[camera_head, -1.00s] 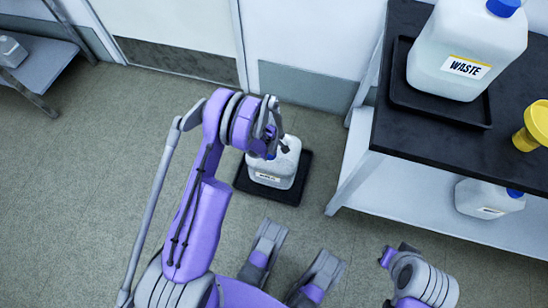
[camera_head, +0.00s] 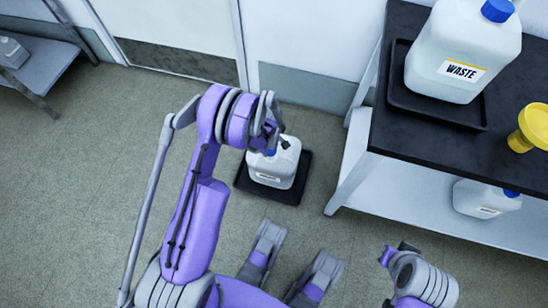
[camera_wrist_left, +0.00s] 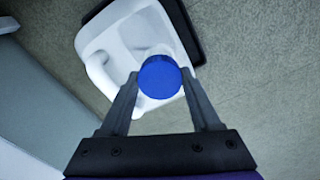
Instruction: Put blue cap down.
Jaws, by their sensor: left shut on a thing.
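My left gripper (camera_head: 276,146) points down over a white jug (camera_head: 272,172) with a label, which stands on a black tray (camera_head: 290,193) on the floor. In the left wrist view the gripper (camera_wrist_left: 160,88) is shut on the round blue cap (camera_wrist_left: 160,77), held between its fingertips. The cap lies over one side of the top of the jug (camera_wrist_left: 122,50) and hides what is beneath it. I cannot tell whether the cap touches the jug's neck. My right arm shows at the lower right of the head view; its fingers cannot be made out.
A black-topped bench (camera_head: 400,140) stands at the right, bearing a waste jug (camera_head: 460,50) with a blue cap on a black tray (camera_head: 400,90), and a yellow funnel (camera_head: 532,128). Another jug (camera_head: 485,200) is on its lower shelf (camera_head: 420,190). The floor left of my arm is clear.

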